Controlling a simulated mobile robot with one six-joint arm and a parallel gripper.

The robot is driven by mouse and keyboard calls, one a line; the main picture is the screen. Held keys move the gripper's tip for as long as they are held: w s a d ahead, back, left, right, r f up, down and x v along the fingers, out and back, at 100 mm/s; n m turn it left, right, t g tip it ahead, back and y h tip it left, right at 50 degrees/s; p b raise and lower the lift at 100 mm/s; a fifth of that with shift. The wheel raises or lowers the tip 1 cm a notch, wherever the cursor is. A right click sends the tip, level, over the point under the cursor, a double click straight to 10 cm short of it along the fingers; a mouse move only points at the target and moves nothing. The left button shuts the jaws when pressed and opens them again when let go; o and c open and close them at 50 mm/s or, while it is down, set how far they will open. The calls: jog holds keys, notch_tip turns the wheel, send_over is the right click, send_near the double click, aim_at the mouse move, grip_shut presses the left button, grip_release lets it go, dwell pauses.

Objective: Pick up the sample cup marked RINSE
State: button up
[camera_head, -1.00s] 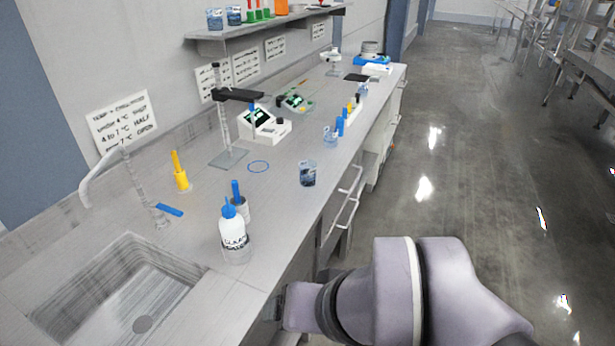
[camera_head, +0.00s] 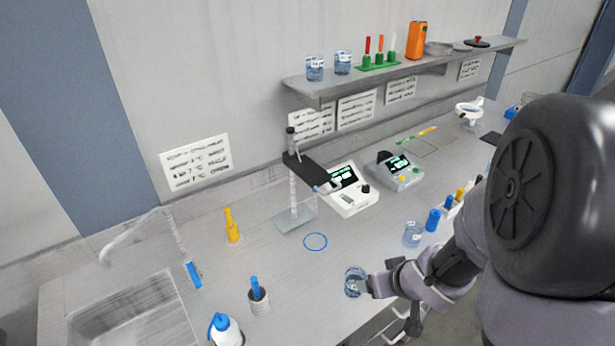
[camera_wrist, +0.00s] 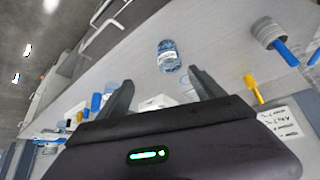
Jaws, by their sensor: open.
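My gripper (camera_head: 372,286) is open at the cup's right side. In the wrist view the jaws (camera_wrist: 160,80) are apart and empty, with the cup just beyond the fingertips, roughly between them. Another cup (camera_head: 412,234) stands farther along the bench, and two labelled cups (camera_head: 315,69) (camera_head: 343,62) sit on the shelf. I cannot read which is marked RINSE.
A blue ring (camera_head: 315,241) lies on the bench beyond the cup. A stand (camera_head: 294,190) and instruments (camera_head: 352,190) are behind it. A white bottle (camera_head: 225,329), a pot with a blue tool (camera_head: 259,300) and the sink (camera_head: 130,315) are to the left. Blue cylinders (camera_head: 433,220) stand right.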

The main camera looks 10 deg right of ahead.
aim_at(355, 285)
jog(key=b+x, duration=0.1)
jog(key=x, duration=0.3)
jog(key=a+b+x, duration=0.1)
jog(key=b+x, duration=0.1)
jog(key=x, duration=0.1)
jog(key=a+b+x, duration=0.1)
jog(key=x, duration=0.3)
jog(key=shift+f, duration=0.45)
jog(key=b+x, duration=0.1)
jog(key=x, duration=0.1)
jog(key=b+x, duration=0.1)
jog(key=x, duration=0.2)
jog(key=shift+w+a+f+b, duration=0.1)
jog(key=shift+w+f+b, duration=0.05)
jog(key=shift+w+b, duration=0.3)
jog(key=c, duration=1.6)
jog(key=shift+o, duration=0.2)
jog(key=shift+r, duration=0.2)
